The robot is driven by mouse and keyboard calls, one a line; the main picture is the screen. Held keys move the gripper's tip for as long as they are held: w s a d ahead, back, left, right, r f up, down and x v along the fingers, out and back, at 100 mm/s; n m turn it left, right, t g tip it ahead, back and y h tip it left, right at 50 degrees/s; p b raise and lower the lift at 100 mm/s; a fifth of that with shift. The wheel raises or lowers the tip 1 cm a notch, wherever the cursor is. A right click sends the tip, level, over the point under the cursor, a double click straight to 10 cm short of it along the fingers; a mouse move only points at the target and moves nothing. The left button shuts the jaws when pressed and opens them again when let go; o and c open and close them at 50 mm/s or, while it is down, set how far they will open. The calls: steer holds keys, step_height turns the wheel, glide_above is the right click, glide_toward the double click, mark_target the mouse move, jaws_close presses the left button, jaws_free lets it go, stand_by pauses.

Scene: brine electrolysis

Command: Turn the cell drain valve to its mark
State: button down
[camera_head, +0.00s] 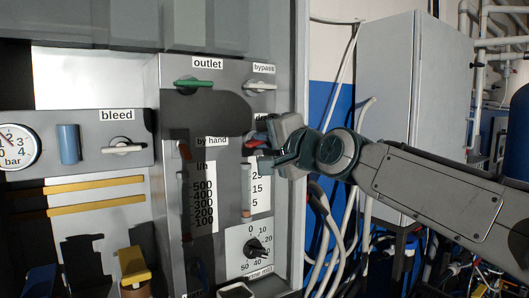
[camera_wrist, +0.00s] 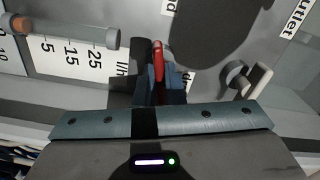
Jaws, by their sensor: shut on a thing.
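The red lever of the drain valve (camera_wrist: 158,52) stands between the blue fingers of my gripper (camera_wrist: 160,78) in the wrist view. The fingers are shut on it. In the head view my gripper (camera_head: 270,150) reaches in from the right to the panel, just below a partly covered label starting with "d" (camera_head: 262,117). A bit of the red lever (camera_head: 254,142) shows beside the fingers. The valve's body and its mark are hidden, so I cannot tell how the lever stands relative to the mark.
The green outlet lever (camera_head: 193,83) and the pale bypass lever (camera_head: 259,87) are above. A flow tube (camera_head: 246,190) and a black knob (camera_head: 258,248) are below. The bleed valve (camera_head: 122,148) is at left. Hoses (camera_head: 325,225) hang beside the panel under my arm.

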steer(key=shift+r+n+b, duration=0.1)
steer(key=shift+n+b, duration=1.6)
steer(key=shift+n, duration=5.6)
steer(key=c, duration=1.5)
jaws_free()
steer(key=shift+d, duration=0.1)
steer(key=b+v, duration=0.3)
steer(key=v, duration=1)
steer(key=shift+s+d+b, duration=0.15)
steer(key=shift+s+b, duration=0.25)
